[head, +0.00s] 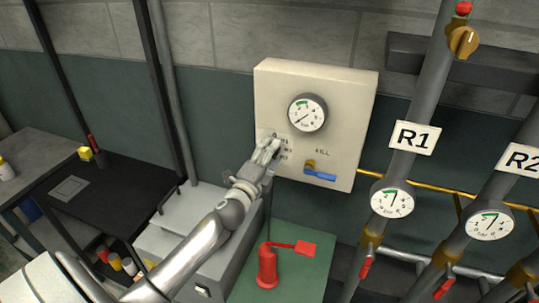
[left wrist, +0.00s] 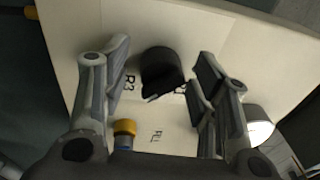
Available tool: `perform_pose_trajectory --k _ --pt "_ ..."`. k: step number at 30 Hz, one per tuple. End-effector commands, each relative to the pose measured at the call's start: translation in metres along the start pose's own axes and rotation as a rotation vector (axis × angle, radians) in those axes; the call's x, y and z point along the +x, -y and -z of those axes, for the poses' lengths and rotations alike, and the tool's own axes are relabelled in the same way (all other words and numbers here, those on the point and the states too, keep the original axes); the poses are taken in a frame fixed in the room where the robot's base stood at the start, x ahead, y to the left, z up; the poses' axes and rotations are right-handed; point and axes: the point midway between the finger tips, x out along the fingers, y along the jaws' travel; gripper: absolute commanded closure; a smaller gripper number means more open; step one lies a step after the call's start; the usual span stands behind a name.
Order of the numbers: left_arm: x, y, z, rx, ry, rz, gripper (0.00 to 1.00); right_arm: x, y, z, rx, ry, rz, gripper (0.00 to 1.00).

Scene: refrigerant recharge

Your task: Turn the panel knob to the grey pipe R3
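The cream panel (head: 345,120) on the wall carries a round gauge (head: 307,113) and printed labels. In the left wrist view, the black panel knob (left wrist: 161,70) sits between the fingers of my left gripper (left wrist: 162,62). The fingers are open, with a visible gap on each side of the knob. An R3 label (left wrist: 129,83) is left of the knob, and a second label is partly hidden at its right. In the head view, my left gripper (head: 268,150) is at the panel's lower left and hides the knob. My right gripper is not in view.
A brass valve with a blue lever (head: 319,174) is right of my left gripper on the panel. Grey pipes marked R1 (head: 413,137) and R2 (head: 522,158) stand at the right with gauges. A red bottle jack (head: 267,265) stands on a green surface below.

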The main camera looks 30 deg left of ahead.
Motion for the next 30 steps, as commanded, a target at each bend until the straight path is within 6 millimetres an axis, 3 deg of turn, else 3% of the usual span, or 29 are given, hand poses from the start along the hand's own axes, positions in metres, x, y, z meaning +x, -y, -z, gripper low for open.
perform_pose_trajectory --k 11,30 --pt "-0.006 -0.001 0.001 -0.002 -0.001 -0.001 0.44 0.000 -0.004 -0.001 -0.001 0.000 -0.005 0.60" --pt "-0.108 -0.001 0.000 -0.002 0.000 -0.001 0.44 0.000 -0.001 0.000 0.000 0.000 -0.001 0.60"
